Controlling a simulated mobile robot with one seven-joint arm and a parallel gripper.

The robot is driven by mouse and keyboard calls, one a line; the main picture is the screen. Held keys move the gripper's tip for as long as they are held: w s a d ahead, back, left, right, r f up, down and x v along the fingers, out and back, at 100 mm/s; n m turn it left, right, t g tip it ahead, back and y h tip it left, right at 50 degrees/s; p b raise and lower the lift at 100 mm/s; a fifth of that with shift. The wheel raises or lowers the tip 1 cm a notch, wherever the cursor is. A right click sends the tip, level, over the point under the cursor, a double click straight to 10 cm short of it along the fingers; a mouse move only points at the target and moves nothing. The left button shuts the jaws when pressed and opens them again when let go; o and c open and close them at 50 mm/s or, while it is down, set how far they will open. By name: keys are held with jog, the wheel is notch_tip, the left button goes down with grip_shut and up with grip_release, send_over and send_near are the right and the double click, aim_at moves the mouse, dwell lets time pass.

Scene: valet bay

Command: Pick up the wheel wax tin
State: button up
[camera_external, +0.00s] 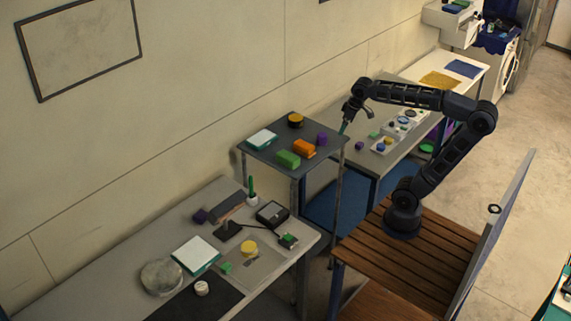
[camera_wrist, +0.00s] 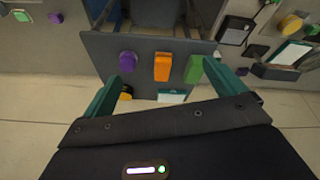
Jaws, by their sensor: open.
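A round dark tin with a yellow-orange top (camera_external: 295,120), which looks like the wheel wax tin, stands at the back of the small grey raised stand (camera_external: 262,155). In the wrist view the tin (camera_wrist: 126,95) shows in part, beside my left finger, which hides some of it. My gripper (camera_external: 346,125) is above the right edge of the stand, apart from the tin. In the wrist view my gripper (camera_wrist: 169,66) is open, its green fingers wide apart, with nothing held between them.
The stand also holds an orange block (camera_external: 303,148), a green block (camera_external: 288,160), a purple piece (camera_external: 321,139) and a white-and-teal box (camera_external: 261,139). A lower grey table (camera_external: 150,219) with several items is at the left. A table with parts trays (camera_external: 399,127) is behind.

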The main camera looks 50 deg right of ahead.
jog(key=w+a+r+n, duration=0.3)
jog(key=w+a, duration=0.4)
jog(key=a, duration=0.3)
jog(key=n+g, duration=0.3)
jog(key=n, duration=0.8)
send_over(249, 246)
notch_tip(249, 246, down, 9)
jog(key=f, duration=2.8)
jog(key=shift+w+a, duration=0.3)
jog(key=shift+a, duration=0.05)
jog(key=shift+s+d+f, duration=0.15)
jog(key=shift+f, duration=1.15)
jog(key=shift+s+d+f, duration=0.1)
jog(key=shift+s+f, duration=0.05)
jog(key=shift+f, duration=1.1)
jog(key=shift+c, duration=0.4)
